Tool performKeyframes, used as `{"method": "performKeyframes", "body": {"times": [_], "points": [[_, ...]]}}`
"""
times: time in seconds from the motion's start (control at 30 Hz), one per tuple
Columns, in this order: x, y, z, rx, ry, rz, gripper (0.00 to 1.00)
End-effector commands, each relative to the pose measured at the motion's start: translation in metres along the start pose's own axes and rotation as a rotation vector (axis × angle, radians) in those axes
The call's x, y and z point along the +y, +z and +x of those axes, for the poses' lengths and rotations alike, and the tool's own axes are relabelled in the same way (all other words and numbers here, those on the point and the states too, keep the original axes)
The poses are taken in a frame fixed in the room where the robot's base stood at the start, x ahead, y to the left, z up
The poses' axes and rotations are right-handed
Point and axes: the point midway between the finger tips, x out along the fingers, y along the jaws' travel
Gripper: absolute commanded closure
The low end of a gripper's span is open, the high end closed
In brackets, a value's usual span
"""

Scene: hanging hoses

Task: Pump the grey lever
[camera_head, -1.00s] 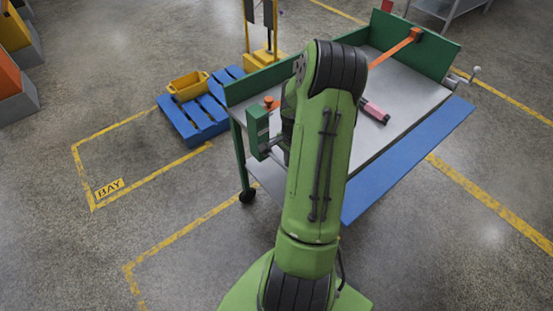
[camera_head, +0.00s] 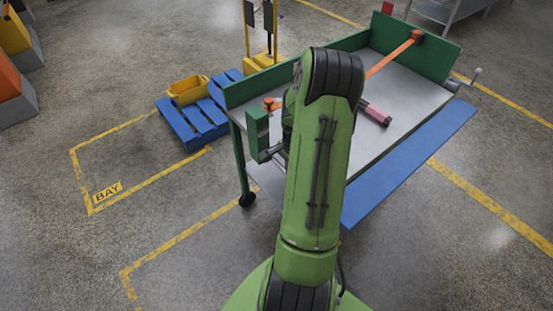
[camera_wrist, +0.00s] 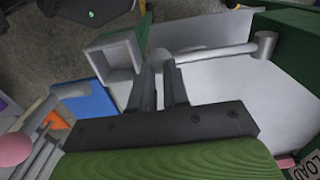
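The grey lever (camera_wrist: 215,52) is a light rod in the wrist view, running left from a round hub (camera_wrist: 265,44) beside a green panel. Its rounded end lies between the fingertips of my gripper (camera_wrist: 160,72). The two dark fingers stand close together with a narrow gap and look shut on that end, though the contact itself is partly hidden. In the head view a small grey rod (camera_head: 271,153) shows beside the green box (camera_head: 257,133) at the bench's left end. My gripper is hidden behind my green arm there.
A green box with an open square mouth (camera_wrist: 116,60) is just left of my fingers. Another grey rod (camera_wrist: 68,90) is further left. The bench (camera_head: 415,98) carries an orange bar (camera_head: 390,57) and a pink-ended piece (camera_head: 375,113). A blue pallet (camera_head: 190,124) lies left.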

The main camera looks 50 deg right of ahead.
Motion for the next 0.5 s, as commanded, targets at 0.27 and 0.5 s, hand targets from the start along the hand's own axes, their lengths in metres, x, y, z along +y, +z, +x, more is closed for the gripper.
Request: {"method": "performKeyframes", "body": {"times": [0.27, 0.5], "points": [[-0.003, 0.000, -0.035, 0.001, -0.001, -0.001, 0.85], [-0.003, 0.000, -0.050, 0.000, 0.001, 0.000, 0.85]]}}
